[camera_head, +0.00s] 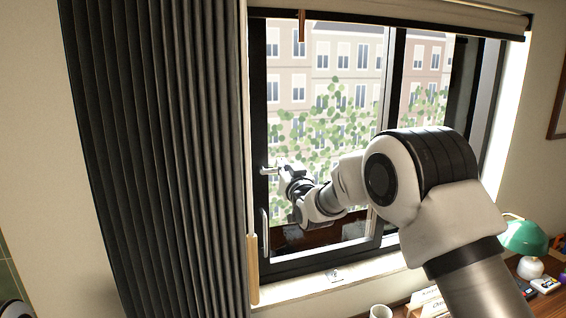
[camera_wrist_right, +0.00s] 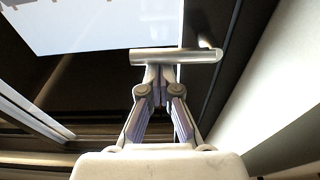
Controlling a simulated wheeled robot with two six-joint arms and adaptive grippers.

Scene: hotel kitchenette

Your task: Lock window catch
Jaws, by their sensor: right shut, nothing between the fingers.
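The window catch (camera_head: 268,171) is a small silver lever on the dark left frame of the window, lying roughly horizontal in the head view. In the right wrist view the silver bar (camera_wrist_right: 190,56) lies crosswise just beyond my fingertips. My right gripper (camera_head: 285,172) is shut and empty, with its tips right at the lever; it also shows in the right wrist view (camera_wrist_right: 158,74). I cannot tell whether the tips touch the bar. My forearm hides part of the window pane. My left gripper is not in view.
A vertical handle (camera_head: 264,235) sits on the frame below the catch. A dark pleated curtain (camera_head: 165,160) hangs close to the left. The sill (camera_head: 290,289) runs underneath. A white cup (camera_head: 380,311) and a green lamp (camera_head: 524,238) stand at the lower right.

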